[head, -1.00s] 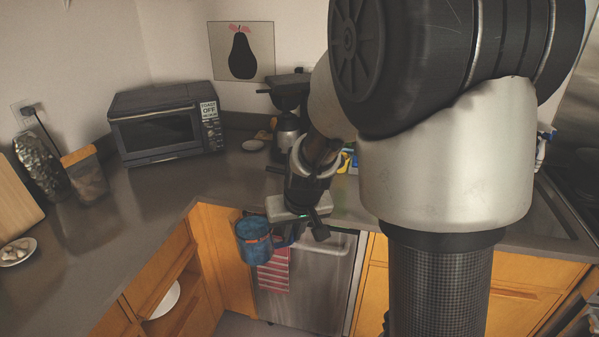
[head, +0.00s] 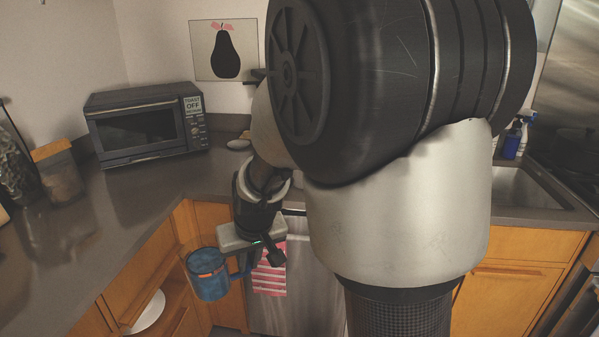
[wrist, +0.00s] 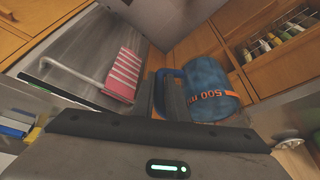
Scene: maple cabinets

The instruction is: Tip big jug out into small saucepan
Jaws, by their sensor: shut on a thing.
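The big jug (head: 207,277) is blue with an orange band. It hangs in the air in front of the counter in the head view, roughly upright. In the wrist view the jug (wrist: 207,78) shows orange "500 ml" lettering and a blue handle. My gripper (wrist: 170,98) is shut on the handle, with the jug's body to the right of the fingers. In the head view my gripper (head: 244,264) is partly hidden by its own wrist. What is inside the jug cannot be seen. I cannot make out a small saucepan in either view.
A toaster oven (head: 146,124) stands on the grey counter (head: 125,215). A red striped towel (head: 270,268) hangs on the dishwasher front behind the jug. An open cabinet with a white plate (head: 149,312) is at lower left. A sink (head: 525,188) and spray bottles (head: 513,140) are at right.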

